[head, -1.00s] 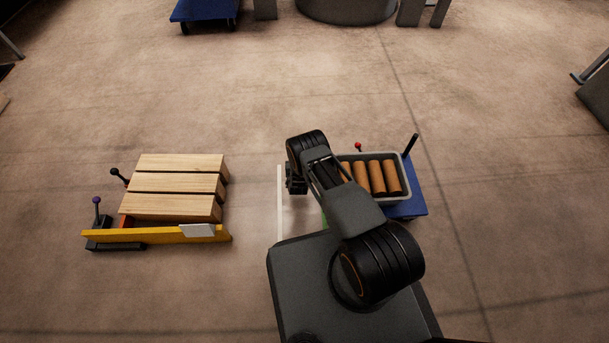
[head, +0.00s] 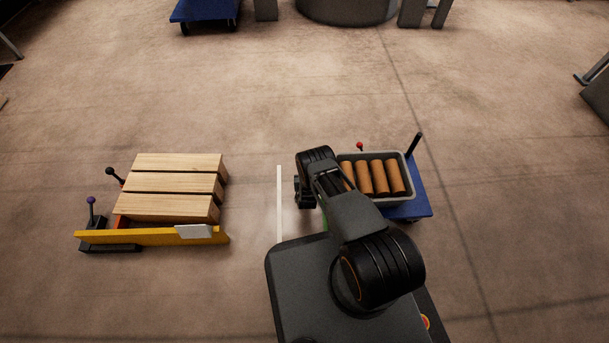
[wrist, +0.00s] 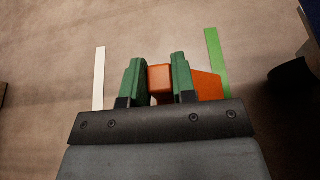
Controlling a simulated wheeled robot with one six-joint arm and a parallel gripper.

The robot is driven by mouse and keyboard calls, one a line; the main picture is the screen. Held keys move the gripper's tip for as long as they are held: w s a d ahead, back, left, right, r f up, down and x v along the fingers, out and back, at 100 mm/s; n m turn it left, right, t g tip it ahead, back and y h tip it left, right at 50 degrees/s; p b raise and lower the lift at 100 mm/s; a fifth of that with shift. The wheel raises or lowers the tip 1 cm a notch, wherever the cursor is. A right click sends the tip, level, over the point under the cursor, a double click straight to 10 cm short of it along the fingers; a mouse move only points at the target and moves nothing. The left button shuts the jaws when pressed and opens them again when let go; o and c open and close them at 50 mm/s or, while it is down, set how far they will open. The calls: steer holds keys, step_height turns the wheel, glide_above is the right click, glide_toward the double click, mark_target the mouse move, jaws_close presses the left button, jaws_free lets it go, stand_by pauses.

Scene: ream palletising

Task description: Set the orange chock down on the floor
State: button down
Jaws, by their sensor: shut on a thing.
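The orange chock (wrist: 207,85) shows in the wrist view, its block end between the green fingers of my gripper (wrist: 158,78) and its wider part reaching right behind the right finger. My gripper is shut on it. In the head view my arm hides the chock and the fingertips. The floor (head: 255,110) is brown concrete. I cannot tell how high the chock is above it, or whether it touches.
A white strip (wrist: 99,78) and a green strip (wrist: 217,64) lie on the floor either side of my gripper. A blue cart (head: 424,197) with a grey bin (head: 409,178) of brown rolls stands right. A pallet with wooden blocks (head: 170,184) and a yellow bar (head: 150,237) stands left.

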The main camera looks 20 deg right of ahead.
steer(key=shift+f, duration=0.15)
steer(key=c, duration=0.9)
jaws_free()
